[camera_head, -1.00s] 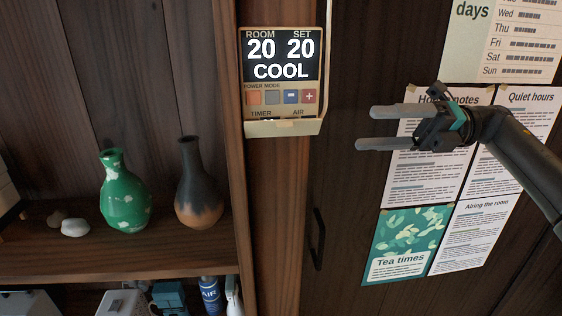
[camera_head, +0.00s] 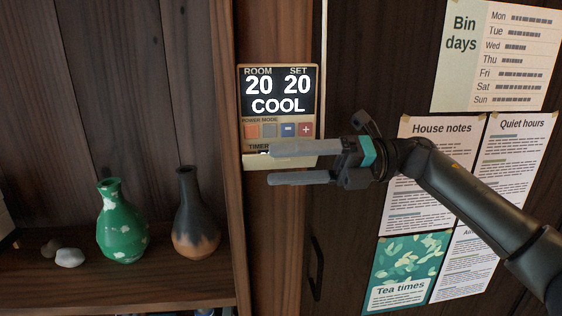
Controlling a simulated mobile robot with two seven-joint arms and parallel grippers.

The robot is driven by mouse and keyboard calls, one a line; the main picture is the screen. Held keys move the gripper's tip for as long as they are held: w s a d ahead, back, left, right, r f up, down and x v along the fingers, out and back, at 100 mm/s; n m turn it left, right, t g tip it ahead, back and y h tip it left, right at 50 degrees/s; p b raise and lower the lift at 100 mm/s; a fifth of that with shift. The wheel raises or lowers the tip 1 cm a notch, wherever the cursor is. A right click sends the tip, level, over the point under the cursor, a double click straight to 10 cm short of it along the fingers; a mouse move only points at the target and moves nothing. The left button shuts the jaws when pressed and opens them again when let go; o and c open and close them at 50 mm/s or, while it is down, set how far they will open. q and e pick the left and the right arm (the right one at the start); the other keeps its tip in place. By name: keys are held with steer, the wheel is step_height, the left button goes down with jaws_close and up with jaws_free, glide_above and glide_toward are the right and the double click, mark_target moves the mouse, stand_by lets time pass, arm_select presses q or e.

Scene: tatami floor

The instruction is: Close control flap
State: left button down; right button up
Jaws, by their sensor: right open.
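The control panel (camera_head: 279,103) is fixed to the wooden post. Its screen reads ROOM 20, SET 20, COOL, above a row of coloured buttons. The cream flap (camera_head: 255,161) hangs open at the panel's lower edge, sticking outward below the TIMER label. My right gripper (camera_head: 271,164) is open and empty, its fingers pointing left. The upper finger overlaps the flap in the view and hides part of it and the AIR label; the lower finger shows just below. I cannot tell whether a finger touches the flap. My left gripper is not in view.
A shelf on the left holds a green vase (camera_head: 122,222), a dark vase (camera_head: 195,214) and pale stones (camera_head: 69,257). Paper notices (camera_head: 437,170) hang on the dark door at right, with a handle (camera_head: 317,268). The space left of the panel is clear.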

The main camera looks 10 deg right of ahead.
steer(key=shift+a, duration=0.55)
jaws_close()
